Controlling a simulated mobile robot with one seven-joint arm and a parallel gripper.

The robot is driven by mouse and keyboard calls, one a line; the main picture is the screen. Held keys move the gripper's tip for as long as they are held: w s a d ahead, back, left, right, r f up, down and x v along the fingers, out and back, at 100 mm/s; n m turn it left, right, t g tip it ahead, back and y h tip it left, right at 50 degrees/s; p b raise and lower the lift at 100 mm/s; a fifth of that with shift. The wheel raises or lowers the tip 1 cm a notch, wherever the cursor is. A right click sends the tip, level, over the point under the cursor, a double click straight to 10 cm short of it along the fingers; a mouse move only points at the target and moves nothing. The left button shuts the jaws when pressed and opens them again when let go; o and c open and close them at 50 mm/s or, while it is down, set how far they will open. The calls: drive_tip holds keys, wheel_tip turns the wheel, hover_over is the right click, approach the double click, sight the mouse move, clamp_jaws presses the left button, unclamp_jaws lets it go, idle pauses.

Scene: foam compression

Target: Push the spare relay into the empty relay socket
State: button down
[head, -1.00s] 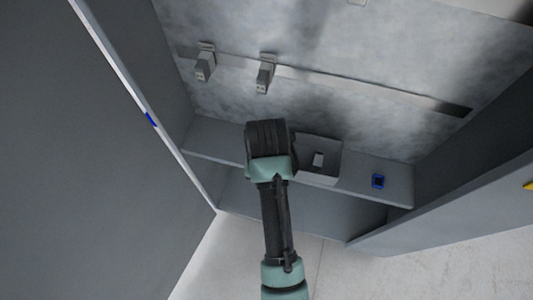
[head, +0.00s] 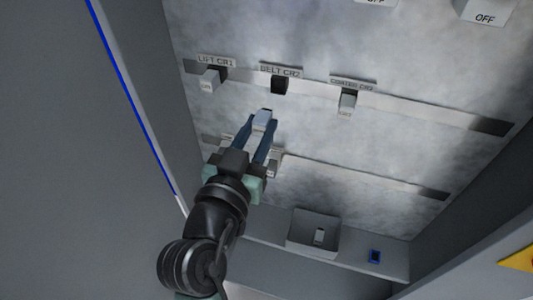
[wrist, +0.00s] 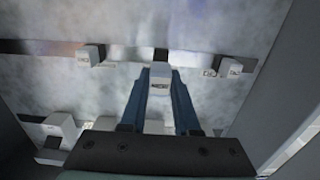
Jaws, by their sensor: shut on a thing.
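My gripper (head: 263,128) is shut on the spare relay (head: 262,119), a light grey block between its blue fingers. The relay also shows between the fingertips in the wrist view (wrist: 159,77). The empty relay socket (head: 280,85) is a dark square under the "BELT CR2" label on the upper rail. In the head view the relay appears below and slightly left of the socket. In the wrist view the dark socket (wrist: 160,55) lies just beyond the relay, nearly in line with it. The relay appears apart from the socket; the exact gap cannot be told.
Seated relays flank the socket: "LIFT CR1" (head: 212,80) on the left and another (head: 347,103) on the right. A lower rail (head: 360,178) carries more blocks, partly behind my gripper. A grey tray (head: 312,248) with a small block and a blue item (head: 375,256) are on the shelf.

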sight(264, 113)
drive_tip(key=shift+w+r, duration=0.15)
drive_tip(key=shift+r, duration=0.35)
drive_tip(key=shift+w+d+p, duration=0.2)
drive_tip(key=shift+w+p, duration=0.15)
drive_tip(key=shift+w, duration=0.3)
drive_tip(key=x, duration=0.2)
drive_tip(key=shift+w+d+p, duration=0.1)
drive_tip(key=shift+w+p, duration=0.15)
drive_tip(key=shift+p, duration=0.1)
drive_tip(key=shift+w+f, duration=0.1)
drive_tip(key=shift+w, duration=0.2)
drive_tip(key=shift+w+d, duration=0.25)
drive_tip(key=shift+w, duration=0.35)
drive_tip(key=shift+b+x, duration=0.65)
drive_tip(key=shift+x, duration=0.2)
drive_tip(key=c, duration=0.6)
unclamp_jaws()
drive_tip(key=shift+o, duration=0.2)
